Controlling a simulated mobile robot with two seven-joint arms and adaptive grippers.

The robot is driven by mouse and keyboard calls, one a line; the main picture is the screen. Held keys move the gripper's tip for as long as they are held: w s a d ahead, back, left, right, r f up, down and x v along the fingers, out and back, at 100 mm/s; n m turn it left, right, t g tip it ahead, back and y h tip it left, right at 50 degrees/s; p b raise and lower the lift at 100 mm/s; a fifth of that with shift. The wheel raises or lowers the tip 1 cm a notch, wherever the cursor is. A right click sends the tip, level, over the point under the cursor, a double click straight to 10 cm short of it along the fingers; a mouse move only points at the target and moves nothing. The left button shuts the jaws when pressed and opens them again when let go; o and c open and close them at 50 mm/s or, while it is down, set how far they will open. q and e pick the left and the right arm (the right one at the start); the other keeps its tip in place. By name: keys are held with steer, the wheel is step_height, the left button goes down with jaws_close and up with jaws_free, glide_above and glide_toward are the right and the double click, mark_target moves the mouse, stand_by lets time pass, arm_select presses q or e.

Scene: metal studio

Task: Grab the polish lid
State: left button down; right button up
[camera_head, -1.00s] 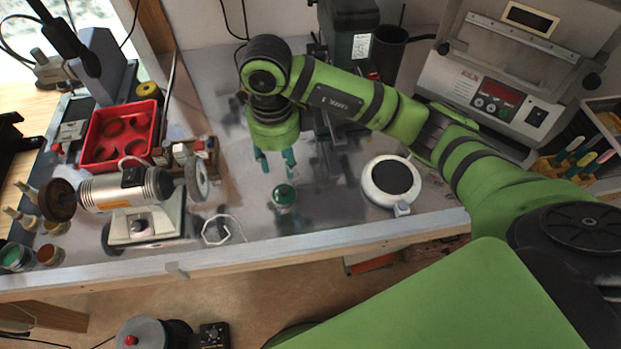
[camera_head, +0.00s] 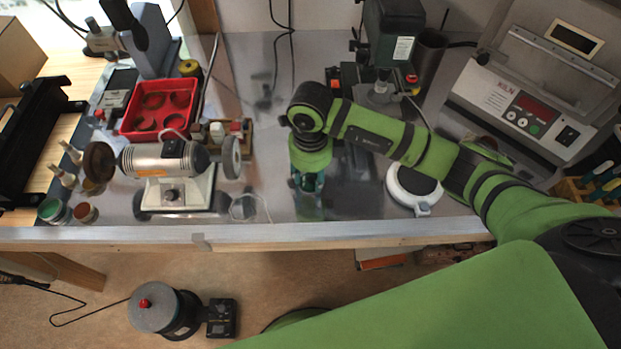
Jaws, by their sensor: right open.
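The polish lid (camera_head: 308,184) is a small green round thing on the grey bench top near its front edge, in the head view. My right gripper (camera_head: 308,187) is open directly over it, pointing down. Its teal fingers show on either side of the lid, which is partly hidden by the gripper. I cannot tell whether the fingers touch the lid. My left gripper is not in view.
A bench grinder (camera_head: 165,160) and a red tray (camera_head: 160,108) stand to the left. A white round device (camera_head: 413,189) sits close to the right. Jars, one with green content (camera_head: 54,211), stand at the far left. A kiln (camera_head: 535,100) stands at the right.

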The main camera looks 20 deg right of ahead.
steer(key=shift+d, duration=0.1)
steer(key=c, duration=0.9)
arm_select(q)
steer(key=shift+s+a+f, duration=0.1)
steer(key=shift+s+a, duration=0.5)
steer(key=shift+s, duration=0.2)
arm_select(e)
steer(key=shift+r, duration=0.1)
jaws_close()
